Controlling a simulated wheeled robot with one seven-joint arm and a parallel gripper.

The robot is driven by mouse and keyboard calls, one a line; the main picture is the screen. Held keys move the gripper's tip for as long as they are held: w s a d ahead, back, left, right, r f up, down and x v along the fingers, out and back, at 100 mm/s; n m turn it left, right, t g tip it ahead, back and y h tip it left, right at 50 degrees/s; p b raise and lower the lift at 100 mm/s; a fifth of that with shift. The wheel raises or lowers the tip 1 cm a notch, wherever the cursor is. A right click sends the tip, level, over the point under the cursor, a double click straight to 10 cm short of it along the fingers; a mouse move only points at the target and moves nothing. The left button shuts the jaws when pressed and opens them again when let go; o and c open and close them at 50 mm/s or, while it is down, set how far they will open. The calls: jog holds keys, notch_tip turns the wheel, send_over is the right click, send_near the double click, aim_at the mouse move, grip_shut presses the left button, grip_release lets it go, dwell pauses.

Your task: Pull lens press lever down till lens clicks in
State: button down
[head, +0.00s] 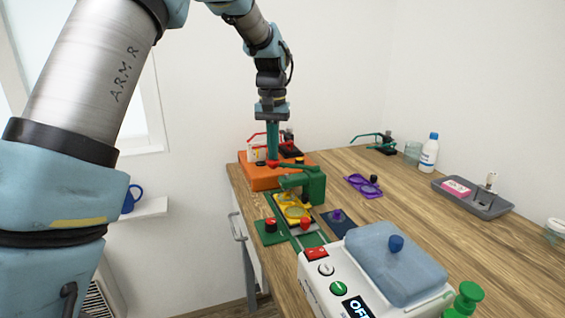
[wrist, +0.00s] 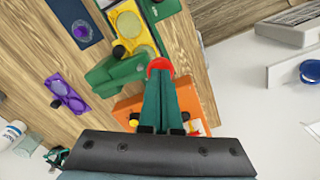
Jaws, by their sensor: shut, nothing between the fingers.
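The green lens press (head: 313,184) stands mid-table, its arm over a yellow plate (head: 278,202) with round lenses. The yellow plate also shows at the top of the wrist view (wrist: 146,34). The press lever's red knob (head: 272,164) sticks out to the left, over an orange block. My gripper (head: 272,157) points down with its teal fingers shut and empty, tips at the knob. In the wrist view the red knob (wrist: 159,64) shows just beyond the fingertips (wrist: 159,76), partly hidden by them. I cannot tell whether they touch it.
The orange block (head: 258,184) lies under my gripper. A white machine (head: 318,289) with a blue lid and "OFF" display stands in front. A purple plate (head: 356,182), a grey tray (head: 480,208) and a white bottle (head: 429,154) are to the right. Bare wood lies between them.

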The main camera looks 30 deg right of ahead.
aim_at(273, 162)
jog(key=shift+f+b, duration=0.9)
jog(key=shift+f, duration=0.95)
dwell(0.3)
jog(key=shift+r, duration=0.1)
dwell(0.3)
jog(key=shift+r+p, duration=3.5)
jog(key=shift+r, duration=0.65)
jog(key=shift+a, duration=0.1)
jog(key=a+f+n, duration=0.3)
jog(key=a, duration=1.9)
jog(key=s+a+f+n+t, duration=0.1)
jog(key=s+a+f+n, duration=0.2)
jog(key=s+a, duration=0.8)
jog(key=a, duration=0.3)
jog(key=shift+a+f+t, duration=0.15)
jog(key=shift+a+t, duration=0.1)
jog(key=shift+t, duration=0.05)
jog(key=c, duration=1.5)
grip_release()
